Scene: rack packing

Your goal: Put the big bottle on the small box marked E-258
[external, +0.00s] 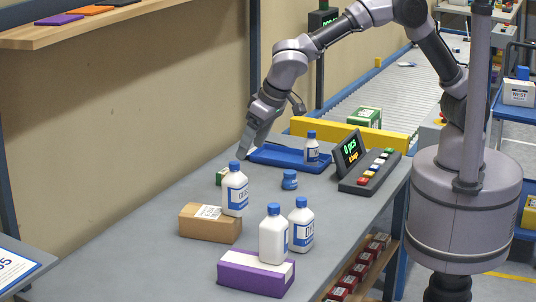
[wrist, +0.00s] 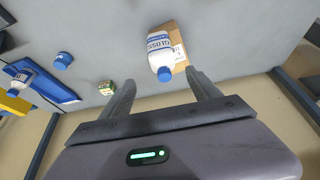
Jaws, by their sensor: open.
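In the wrist view the bottle (wrist: 160,48) partly covers the box (wrist: 181,62). My gripper (external: 246,146) is open and empty, a little above and behind that bottle. In the wrist view its fingers (wrist: 161,82) point towards the bottle, apart from it. Two more white bottles (external: 273,236) (external: 301,225) stand by a purple box (external: 252,277).
A blue tray (external: 280,161) holds a smaller white bottle (external: 312,148). A blue jar (external: 290,180) and a small green box (external: 222,176) stand nearby. A display with a button panel (external: 368,172) is at the right edge. The table's left part is clear.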

